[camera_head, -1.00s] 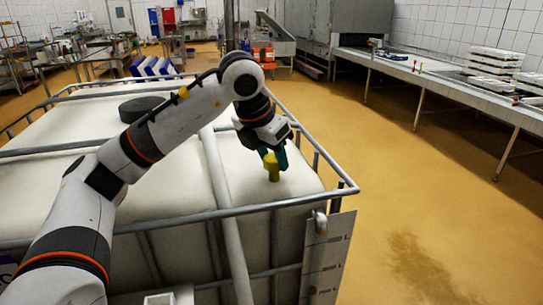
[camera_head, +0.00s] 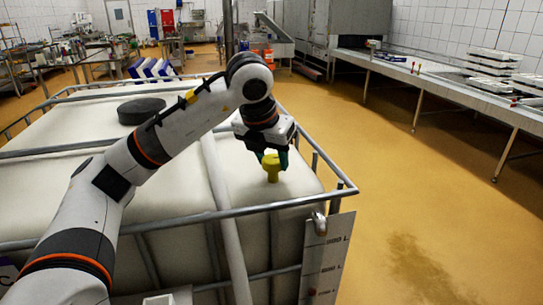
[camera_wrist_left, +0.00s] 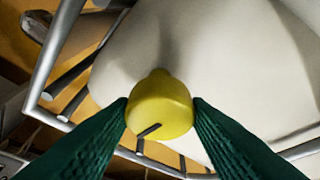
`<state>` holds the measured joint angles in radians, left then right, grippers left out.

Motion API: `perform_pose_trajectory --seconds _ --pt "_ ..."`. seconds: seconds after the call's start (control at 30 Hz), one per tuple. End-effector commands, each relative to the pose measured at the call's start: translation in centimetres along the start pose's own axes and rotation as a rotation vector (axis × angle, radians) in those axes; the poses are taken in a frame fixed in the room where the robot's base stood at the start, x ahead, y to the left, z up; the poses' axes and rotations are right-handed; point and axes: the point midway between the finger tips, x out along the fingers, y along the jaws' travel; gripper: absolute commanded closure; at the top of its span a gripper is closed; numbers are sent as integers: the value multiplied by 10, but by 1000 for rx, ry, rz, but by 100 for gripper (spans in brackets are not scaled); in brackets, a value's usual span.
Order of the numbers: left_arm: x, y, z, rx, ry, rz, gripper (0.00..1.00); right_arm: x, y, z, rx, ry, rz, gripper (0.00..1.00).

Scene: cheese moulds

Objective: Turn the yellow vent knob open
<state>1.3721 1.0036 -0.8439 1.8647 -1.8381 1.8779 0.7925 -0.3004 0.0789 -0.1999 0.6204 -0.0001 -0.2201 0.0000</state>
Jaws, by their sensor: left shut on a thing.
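The yellow vent knob (camera_head: 271,170) stands on the white tank (camera_head: 180,213) near its front right corner. In the left wrist view the knob (camera_wrist_left: 160,108) fills the space between the green fingers, with a dark line mark on its face. My left gripper (camera_head: 272,156) reaches down from above and is shut on the knob, one finger on each side of it. The fingers also show in the left wrist view (camera_wrist_left: 160,112). The knob's lower part is partly hidden there. My right gripper is not in view.
A grey metal cage (camera_head: 285,204) surrounds the tank, with a tube crossing its top. A black round lid (camera_head: 141,110) sits further back. A litre scale plate (camera_head: 328,258) hangs at the front corner. The floor to the right is clear up to a long bench (camera_head: 440,83).

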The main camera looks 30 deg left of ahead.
Motion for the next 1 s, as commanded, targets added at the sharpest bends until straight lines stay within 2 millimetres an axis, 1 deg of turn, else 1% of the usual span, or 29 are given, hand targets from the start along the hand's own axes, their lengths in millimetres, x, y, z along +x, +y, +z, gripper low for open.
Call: perform_pose_trajectory --seconds 0.03,0.1,0.17,0.43,0.53,0.63,0.77,0.8,0.83,1.0 --pt "-1 -1 -1 -4 5 0 55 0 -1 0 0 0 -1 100" --pt "-1 -1 -1 -4 5 -1 44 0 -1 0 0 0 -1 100" --pt "-1 -1 -1 -3 4 0 36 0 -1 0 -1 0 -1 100" --pt "-1 0 0 -1 2 0 36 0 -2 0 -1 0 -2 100" --pt "-7 0 -1 -1 4 1 36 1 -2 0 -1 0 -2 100" --pt "-21 0 -1 0 6 1 36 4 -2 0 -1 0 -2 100" --pt "-49 0 -1 1 8 1 36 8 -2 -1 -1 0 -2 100" --pt "-61 0 -2 0 9 0 36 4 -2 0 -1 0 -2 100" --pt "-68 -1 -3 -1 10 -1 36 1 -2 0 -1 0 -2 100" --pt "-98 -1 -2 -2 8 -1 36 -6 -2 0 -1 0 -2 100"
